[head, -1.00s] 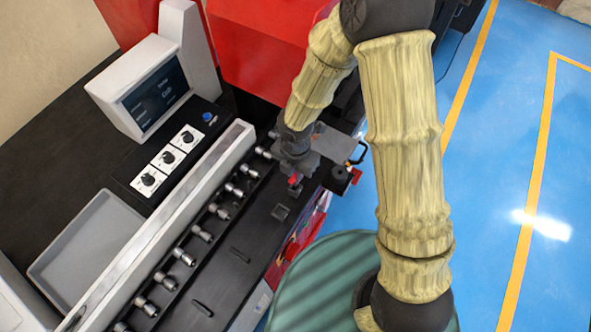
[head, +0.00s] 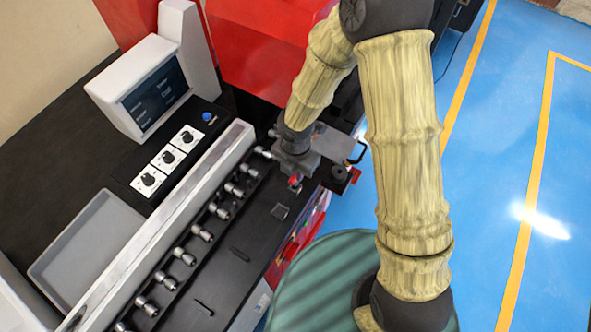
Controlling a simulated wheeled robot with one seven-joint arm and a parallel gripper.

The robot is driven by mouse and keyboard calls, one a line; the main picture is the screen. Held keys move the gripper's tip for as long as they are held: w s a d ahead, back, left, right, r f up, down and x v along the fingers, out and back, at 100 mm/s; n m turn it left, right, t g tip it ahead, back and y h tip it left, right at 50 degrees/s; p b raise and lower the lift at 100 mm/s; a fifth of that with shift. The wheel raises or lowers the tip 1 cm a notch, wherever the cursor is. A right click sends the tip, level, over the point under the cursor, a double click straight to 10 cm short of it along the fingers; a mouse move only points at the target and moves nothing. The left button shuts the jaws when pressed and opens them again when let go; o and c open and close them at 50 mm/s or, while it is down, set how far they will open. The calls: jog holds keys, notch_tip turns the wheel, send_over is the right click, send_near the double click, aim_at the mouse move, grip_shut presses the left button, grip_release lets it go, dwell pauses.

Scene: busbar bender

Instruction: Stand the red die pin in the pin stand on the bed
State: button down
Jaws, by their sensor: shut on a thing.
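My gripper (head: 294,174) points down over the far right part of the black bed (head: 228,290). It is shut on the red die pin (head: 295,181), of which a small red part shows just below the fingers. Whether the pin's lower end touches the bed cannot be told.
A row of several metal knobs (head: 205,233) runs along the bed beside a pale rail (head: 165,220). A black fixture with a red top (head: 340,173) and a black handle (head: 360,152) stand right of the gripper. A control screen (head: 155,97) and grey tray (head: 85,245) lie left.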

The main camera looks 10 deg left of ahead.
aim_at(295, 174)
jog(key=shift+a, duration=0.15)
jog(key=shift+w+f+b, duration=0.2)
jog(key=shift+f+b, duration=0.25)
jog(key=shift+f, duration=0.1)
dwell(0.5)
jog(key=shift+s+f, duration=0.15)
jog(key=shift+f+b, duration=0.3)
jog(key=shift+b, duration=0.05)
jog(key=shift+s+f, duration=0.1)
jog(key=shift+f+b, duration=0.9)
jog(key=shift+f, duration=0.05)
